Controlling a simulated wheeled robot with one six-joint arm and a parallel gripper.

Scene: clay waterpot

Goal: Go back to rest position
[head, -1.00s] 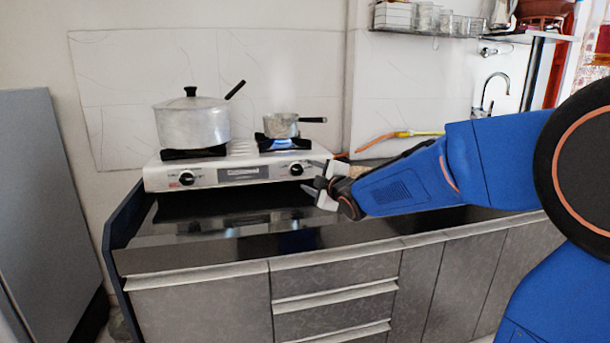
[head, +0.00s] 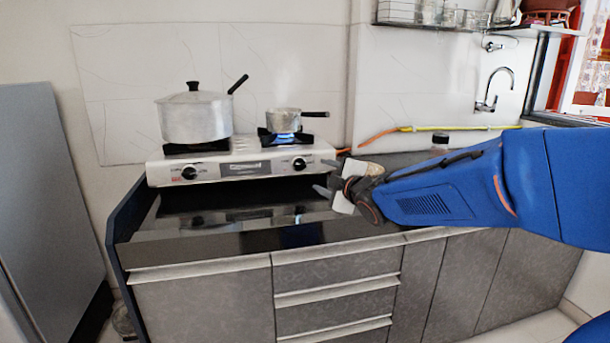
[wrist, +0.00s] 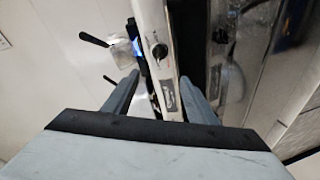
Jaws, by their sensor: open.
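My gripper (head: 322,179) is open and empty, in front of the right end of the white gas stove (head: 223,169). In the wrist view my gripper's two fingers (wrist: 160,88) stand apart, with the stove's front edge and a knob (wrist: 159,51) seen beyond them. The right knob (head: 299,164) is clear of the fingers in the head view. A small pan (head: 284,121) sits on the right burner with a blue flame under it. A large lidded pot (head: 195,118) stands on the left burner.
The black counter (head: 250,220) runs below the stove, over grey drawers (head: 330,276). A yellow and orange hose (head: 400,131) lies along the wall. A small jar (head: 440,142) stands behind my arm. A shelf with glasses (head: 430,16) hangs above, near the faucet (head: 493,88).

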